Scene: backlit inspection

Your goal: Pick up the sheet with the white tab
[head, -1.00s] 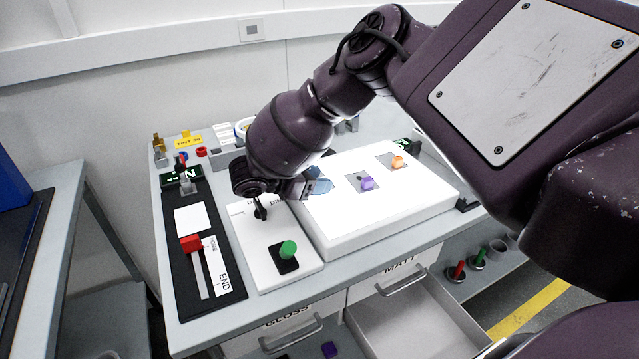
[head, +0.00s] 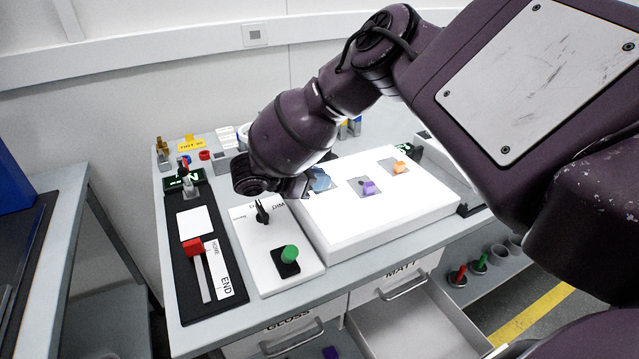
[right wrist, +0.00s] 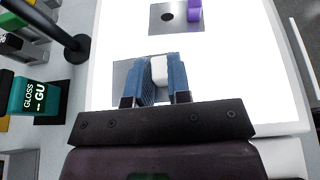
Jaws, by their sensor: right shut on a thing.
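My right gripper (head: 321,181) is at the left end of the glowing white light panel (head: 370,226). In the right wrist view its blue fingers (right wrist: 160,78) are shut on a white tab (right wrist: 159,70). The tab stands on a grey sheet (right wrist: 121,73), partly hidden by the fingers. I cannot tell whether this sheet touches the panel. A sheet with a purple tab (head: 369,187) lies mid-panel, and one with an orange tab (head: 399,167) lies farther right. My left gripper is not in view.
Left of the panel are a white control box with a green button (head: 290,252) and a black slider board with a red handle (head: 193,247). The drawer marked MATT (head: 390,330) stands open below. Small items crowd the back of the bench.

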